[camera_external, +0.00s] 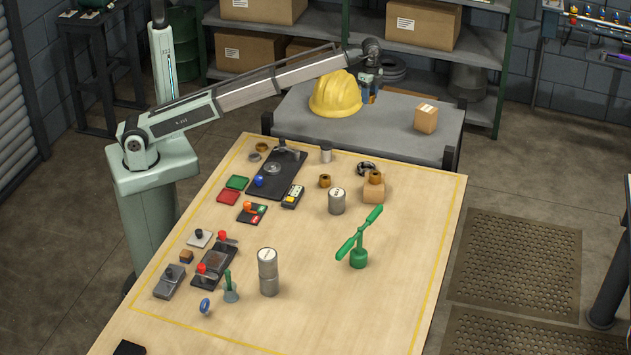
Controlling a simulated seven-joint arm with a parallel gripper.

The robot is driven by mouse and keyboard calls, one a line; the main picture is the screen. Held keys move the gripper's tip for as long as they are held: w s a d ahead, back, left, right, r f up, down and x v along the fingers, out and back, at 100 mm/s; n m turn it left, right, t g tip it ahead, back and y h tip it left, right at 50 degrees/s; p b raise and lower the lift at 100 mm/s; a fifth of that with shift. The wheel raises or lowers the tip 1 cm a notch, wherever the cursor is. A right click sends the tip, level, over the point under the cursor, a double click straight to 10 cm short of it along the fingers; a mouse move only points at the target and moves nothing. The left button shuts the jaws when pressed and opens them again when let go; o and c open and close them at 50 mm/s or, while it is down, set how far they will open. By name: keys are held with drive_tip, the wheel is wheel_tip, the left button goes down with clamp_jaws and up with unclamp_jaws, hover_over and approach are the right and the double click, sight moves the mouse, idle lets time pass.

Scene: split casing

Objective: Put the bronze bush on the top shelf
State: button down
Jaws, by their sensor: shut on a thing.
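My gripper (369,97) is at the end of the outstretched arm, pointing down just right of the yellow hard hat, over the grey side table. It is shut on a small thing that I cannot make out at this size. One bronze bush (375,177) sits on top of a wooden block at the right of the workbench. Another bronze-coloured bush (325,181) stands on the bench to its left. My gripper is apart from both. The shelf rack (473,44) stands behind the grey table; its upper visible board carries boxes. Its top is cut off by the frame.
The hard hat (336,94) and a small carton (426,118) stand on the grey table (300,122). The workbench (310,320) holds metal cylinders, a green propeller-like part (359,240), switches and fixtures. The bench's near right part is clear.

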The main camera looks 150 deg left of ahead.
drive_tip(key=shift+s+a, duration=0.3)
drive_tip(key=shift+s, duration=0.65)
approach(367, 132)
drive_tip(key=shift+f, duration=3.2)
drive_tip(key=c, duration=0.6)
unclamp_jaws()
drive_tip(key=shift+f, duration=0.15)
drive_tip(key=shift+o, duration=0.2)
wheel_tip(367, 132, up, 12)
drive_tip(key=shift+r, duration=0.2)
